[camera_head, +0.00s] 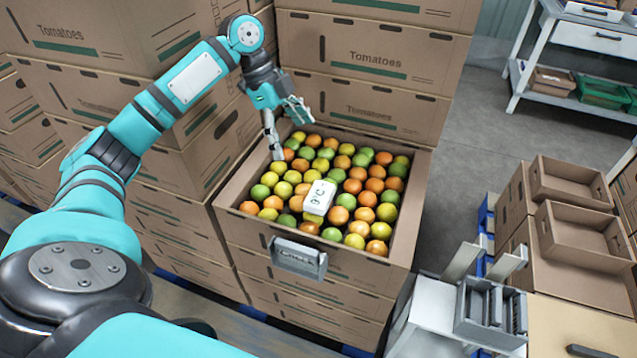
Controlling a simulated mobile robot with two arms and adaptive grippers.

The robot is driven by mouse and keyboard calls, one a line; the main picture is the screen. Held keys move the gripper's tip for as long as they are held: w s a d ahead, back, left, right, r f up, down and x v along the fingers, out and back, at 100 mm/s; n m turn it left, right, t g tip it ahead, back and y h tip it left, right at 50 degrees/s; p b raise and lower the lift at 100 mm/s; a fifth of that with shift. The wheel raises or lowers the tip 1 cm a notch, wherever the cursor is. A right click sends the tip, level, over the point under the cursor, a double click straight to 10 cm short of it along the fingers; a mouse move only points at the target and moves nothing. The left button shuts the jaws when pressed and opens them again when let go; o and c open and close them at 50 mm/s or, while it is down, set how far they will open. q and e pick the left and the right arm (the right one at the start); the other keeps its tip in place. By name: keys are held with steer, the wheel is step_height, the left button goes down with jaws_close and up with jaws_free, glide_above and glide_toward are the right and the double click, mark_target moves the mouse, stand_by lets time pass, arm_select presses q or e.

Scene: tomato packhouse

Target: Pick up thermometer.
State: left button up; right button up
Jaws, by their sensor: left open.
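The thermometer (319,197) is a small white box with a "9°C" marking on its top. It lies on the tomatoes in the open carton, near the middle front. My left gripper (286,129) is open and empty. It is over the back left corner of the carton, behind and to the left of the thermometer and apart from it. My right gripper is not in view.
The open carton (413,221) is full of green, yellow and orange tomatoes. A grey holder (298,258) hangs on its front. Stacked cartons (372,50) stand behind and to the left. Empty trays (584,237) are at the right, with clear floor (478,140) behind.

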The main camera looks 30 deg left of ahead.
arm_select(q)
glide_toward(319, 193)
steer(key=d, duration=0.1)
steer(key=p+x, duration=0.1)
steer(key=x, duration=0.2)
steer(key=shift+s+f, duration=0.1)
steer(key=shift+f, duration=0.35)
steer(key=shift+d+f, duration=0.15)
steer(key=shift+f, duration=0.35)
steer(key=shift+d+f, duration=0.1)
steer(key=shift+f, duration=0.15)
steer(key=p+x, duration=0.1)
steer(key=x, duration=0.2)
steer(key=shift+f, duration=0.4)
steer(key=shift+w+d+f, duration=0.1)
steer(key=shift+w+f, duration=0.1)
steer(key=shift+f, duration=0.15)
steer(key=c, duration=1.1)
steer(key=shift+c, duration=0.5)
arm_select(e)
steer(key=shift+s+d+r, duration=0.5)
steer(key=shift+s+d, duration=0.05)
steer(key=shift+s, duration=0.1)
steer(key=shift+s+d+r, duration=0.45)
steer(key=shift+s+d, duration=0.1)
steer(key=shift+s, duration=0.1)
